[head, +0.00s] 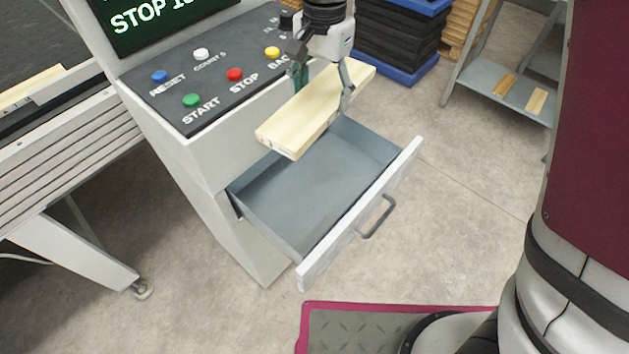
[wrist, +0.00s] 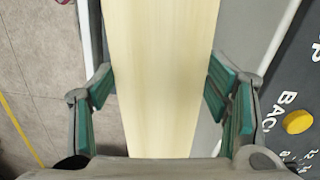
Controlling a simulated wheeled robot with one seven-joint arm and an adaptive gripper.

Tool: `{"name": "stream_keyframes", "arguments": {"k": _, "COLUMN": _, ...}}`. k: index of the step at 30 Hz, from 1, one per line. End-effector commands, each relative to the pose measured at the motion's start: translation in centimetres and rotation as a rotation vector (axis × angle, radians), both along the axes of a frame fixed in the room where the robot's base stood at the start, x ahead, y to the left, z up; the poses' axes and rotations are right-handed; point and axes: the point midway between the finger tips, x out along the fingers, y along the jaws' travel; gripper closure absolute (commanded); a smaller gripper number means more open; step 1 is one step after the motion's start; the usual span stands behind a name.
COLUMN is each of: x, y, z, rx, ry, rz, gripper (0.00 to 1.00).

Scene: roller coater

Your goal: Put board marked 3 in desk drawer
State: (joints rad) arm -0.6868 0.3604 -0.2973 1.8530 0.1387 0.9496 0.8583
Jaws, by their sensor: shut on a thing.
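A pale wooden board (head: 312,110) hangs level in my gripper (head: 322,88), above the open desk drawer. Its near end carries small dark marks, too small to read. In the wrist view the board (wrist: 167,60) runs between the green pads of my gripper (wrist: 165,100), which is shut on its long edges. The grey desk drawer (head: 310,185) is pulled out below, and its inside looks empty where it shows. The far part of the drawer is partly hidden by the board and my fingers. The drawer's white front has a grey handle (head: 377,217).
The control desk (head: 150,110) with coloured buttons stands left of the drawer, close to the board. Another board (head: 30,88) lies on the machine at far left. Two boards rest on a grey shelf (head: 485,75) at back right. The floor right of the drawer is clear.

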Motion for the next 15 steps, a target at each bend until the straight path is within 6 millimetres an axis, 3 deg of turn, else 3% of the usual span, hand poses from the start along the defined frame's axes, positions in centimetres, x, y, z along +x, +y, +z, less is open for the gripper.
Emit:
{"name": "stream_keyframes", "arguments": {"k": 3, "x": -0.9, "y": 2.3, "z": -0.3, "rx": -0.002, "ry": -0.006, "rz": -0.067, "gripper": 0.66}}
{"name": "stream_keyframes", "arguments": {"k": 8, "x": -1.8, "y": 3.4, "z": -0.4, "rx": -0.007, "ry": -0.006, "rz": -0.121, "gripper": 0.66}}
{"name": "stream_keyframes", "arguments": {"k": 11, "x": -1.9, "y": 3.5, "z": -1.6, "rx": -0.009, "ry": -0.003, "rz": -0.131, "gripper": 0.66}}
{"name": "stream_keyframes", "arguments": {"k": 15, "x": -1.9, "y": 3.5, "z": -4.8, "rx": -0.012, "ry": -0.002, "rz": -0.132, "gripper": 0.66}}
